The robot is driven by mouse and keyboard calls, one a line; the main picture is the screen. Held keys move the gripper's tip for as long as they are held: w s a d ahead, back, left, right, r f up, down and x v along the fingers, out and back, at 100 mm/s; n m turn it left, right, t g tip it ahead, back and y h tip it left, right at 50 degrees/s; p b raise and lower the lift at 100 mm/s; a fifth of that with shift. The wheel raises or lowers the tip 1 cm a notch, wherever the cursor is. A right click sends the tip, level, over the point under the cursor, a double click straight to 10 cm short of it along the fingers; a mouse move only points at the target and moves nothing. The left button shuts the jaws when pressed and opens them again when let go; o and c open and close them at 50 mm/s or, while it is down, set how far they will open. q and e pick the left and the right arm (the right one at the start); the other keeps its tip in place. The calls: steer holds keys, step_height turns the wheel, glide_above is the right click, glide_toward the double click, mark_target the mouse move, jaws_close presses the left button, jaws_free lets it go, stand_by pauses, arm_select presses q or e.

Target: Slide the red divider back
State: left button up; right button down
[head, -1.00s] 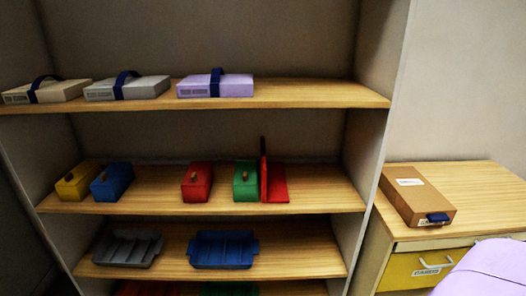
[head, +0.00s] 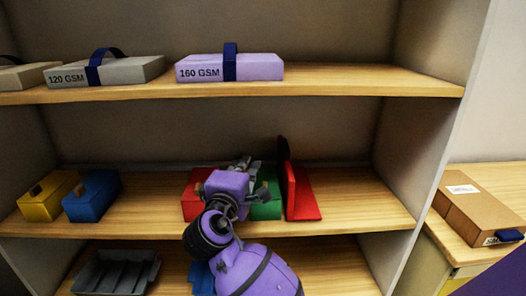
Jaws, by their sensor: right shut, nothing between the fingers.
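The red divider (head: 303,192) stands on the middle shelf, an upright panel on a flat red base, right of the green box (head: 268,205). My right gripper (head: 242,165) is over the middle shelf, in front of the red box and the green box and left of the divider. It is shut and empty, with its fingers pointing toward the back of the shelf. The gripper and its arm hide parts of the red box (head: 191,203) and the green box. My left gripper is not in view.
The middle shelf (head: 365,205) is clear right of the divider. A yellow box (head: 46,197) and a blue box (head: 92,197) stand at its left. Strapped paper packs, one lilac (head: 205,68), lie on the shelf above. A grey tray (head: 115,272) sits below. A brown carton (head: 480,208) lies on the side table.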

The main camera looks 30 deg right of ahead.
steer(key=x, duration=0.9)
steer(key=shift+r, duration=0.1)
steer(key=d, duration=0.1)
steer(key=s+d+p, duration=0.1)
steer(key=d, duration=0.1)
steer(key=shift+s, duration=0.2)
steer(key=shift+s+d, duration=0.2)
steer(key=shift+d, duration=0.1)
